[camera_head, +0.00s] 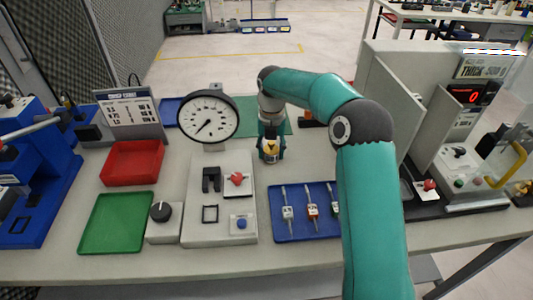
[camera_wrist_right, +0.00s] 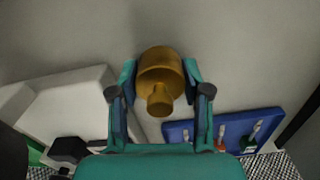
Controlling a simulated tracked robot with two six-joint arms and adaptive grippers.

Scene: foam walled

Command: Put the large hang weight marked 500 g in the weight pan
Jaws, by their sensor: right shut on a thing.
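The brass hang weight (camera_wrist_right: 160,72) shows large in the right wrist view, with its narrower knob towards the camera. My right gripper (camera_wrist_right: 160,92) is shut on it, one finger on each side. In the head view the right gripper (camera_head: 270,155) points down behind the blue tray, and part of the weight (camera_head: 270,150) shows between its fingers. I cannot read a 500 g mark, nor tell whether the weight touches the table. I cannot make out a weight pan. My left gripper is not in view.
A grey tester with a dial gauge (camera_head: 208,118) stands left of the right gripper. A blue tray (camera_head: 300,232) holds several small tools. A red tray (camera_head: 132,162) and a green tray (camera_head: 114,222) lie further left. A grey machine (camera_head: 380,95) stands right.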

